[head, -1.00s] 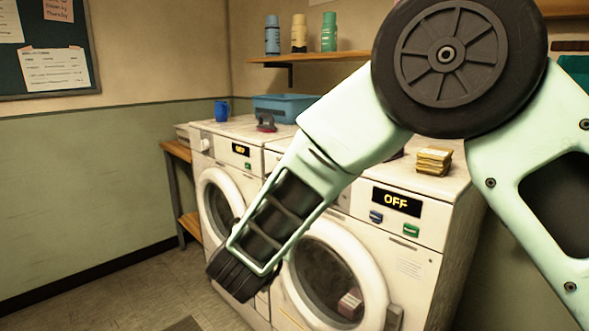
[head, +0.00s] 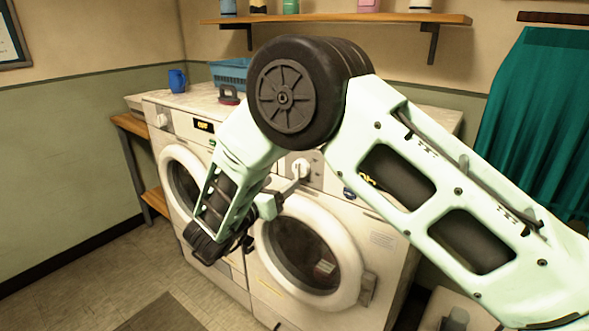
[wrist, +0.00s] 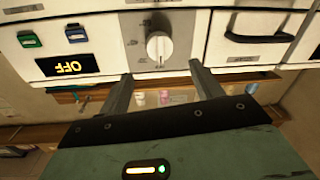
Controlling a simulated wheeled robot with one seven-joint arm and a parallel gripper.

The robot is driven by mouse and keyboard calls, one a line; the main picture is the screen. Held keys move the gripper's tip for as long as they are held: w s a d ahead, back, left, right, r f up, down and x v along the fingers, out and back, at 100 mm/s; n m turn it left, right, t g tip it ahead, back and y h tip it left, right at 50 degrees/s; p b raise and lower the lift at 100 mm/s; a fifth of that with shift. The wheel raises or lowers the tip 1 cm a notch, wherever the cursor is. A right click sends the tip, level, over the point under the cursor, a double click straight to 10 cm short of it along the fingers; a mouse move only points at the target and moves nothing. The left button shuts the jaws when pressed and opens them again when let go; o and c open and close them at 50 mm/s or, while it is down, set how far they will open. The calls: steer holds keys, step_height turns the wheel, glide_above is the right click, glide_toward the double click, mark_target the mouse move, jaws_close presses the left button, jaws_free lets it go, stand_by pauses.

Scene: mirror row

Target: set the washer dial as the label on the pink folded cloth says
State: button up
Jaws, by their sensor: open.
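The right washer (head: 385,222) has a round white dial (head: 302,168) on its panel, just beyond my gripper (head: 290,188). In the wrist view, which is upside down, the dial (wrist: 158,46) lies just past and between the two fingertips of my gripper (wrist: 160,70). The fingers are open, with nothing between them. The dial's ridge looks roughly upright, with small unreadable marks around it. The display (wrist: 68,66) reads OFF. I cannot make out a pink folded cloth or its label.
A left washer (head: 172,130) stands beside the right one. A wooden shelf (head: 330,19) hangs behind. A teal curtain (head: 535,110) is at right. My arm hides much of the panel.

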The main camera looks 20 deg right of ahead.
mark_target(296, 171)
steer(key=p+x, duration=0.1)
steer(key=x, duration=0.7)
steer(key=shift+d, duration=0.1)
steer(key=c, duration=1)
